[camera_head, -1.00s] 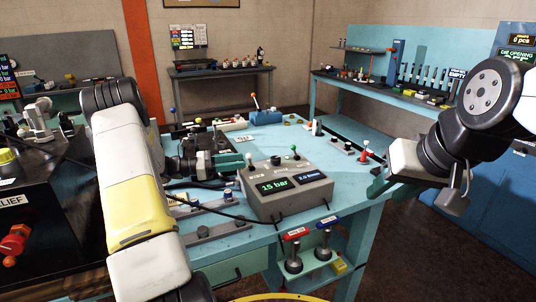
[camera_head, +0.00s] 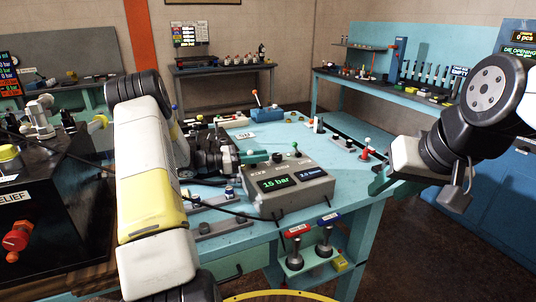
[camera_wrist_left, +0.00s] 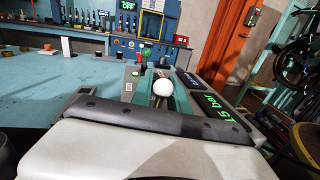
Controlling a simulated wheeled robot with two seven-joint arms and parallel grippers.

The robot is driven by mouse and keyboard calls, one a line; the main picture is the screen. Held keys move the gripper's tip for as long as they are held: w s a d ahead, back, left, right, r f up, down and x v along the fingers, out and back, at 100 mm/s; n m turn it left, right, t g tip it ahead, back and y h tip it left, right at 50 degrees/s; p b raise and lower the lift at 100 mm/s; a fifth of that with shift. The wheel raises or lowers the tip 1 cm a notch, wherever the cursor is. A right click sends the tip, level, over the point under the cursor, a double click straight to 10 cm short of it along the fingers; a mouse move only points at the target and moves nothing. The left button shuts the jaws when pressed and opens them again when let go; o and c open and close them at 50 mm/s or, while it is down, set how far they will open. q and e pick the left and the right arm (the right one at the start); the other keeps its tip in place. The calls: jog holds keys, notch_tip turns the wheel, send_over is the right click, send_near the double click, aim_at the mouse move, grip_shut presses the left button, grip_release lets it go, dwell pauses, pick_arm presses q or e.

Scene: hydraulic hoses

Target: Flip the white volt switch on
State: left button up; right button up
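The grey control box (camera_head: 262,199) stands on the teal bench with two screens, one reading 15 bar. The white ball-topped switch (camera_wrist_left: 162,88) shows in the left wrist view between the teal fingers of my left gripper (camera_wrist_left: 163,97). The fingers appear open, with small gaps beside the ball. In the head view my left gripper (camera_head: 256,157) is at the box's back left edge, and the white ball is hidden there. My right gripper (camera_head: 379,181) is off to the right, near the bench's right edge; its finger gap is unclear.
A green-topped toggle (camera_head: 295,147) and a black knob (camera_head: 277,158) are on the box's top. A red-topped lever (camera_head: 366,151) stands to the right. A black machine (camera_head: 38,215) fills the left side.

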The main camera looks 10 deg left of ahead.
pick_arm(q)
grip_shut()
jog(key=shift+s+a+t+h, duration=0.15)
jog(key=shift+a+t+h, duration=0.15)
jog(key=shift+h, duration=0.2)
jog(key=shift+s+r+m+h, duration=0.1)
jog(key=shift+r+m+h, duration=0.15)
jog(key=shift+h, duration=0.45)
jog(key=o, duration=0.6)
grip_release()
jog(key=shift+a, duration=0.1)
jog(key=shift+c, duration=0.2)
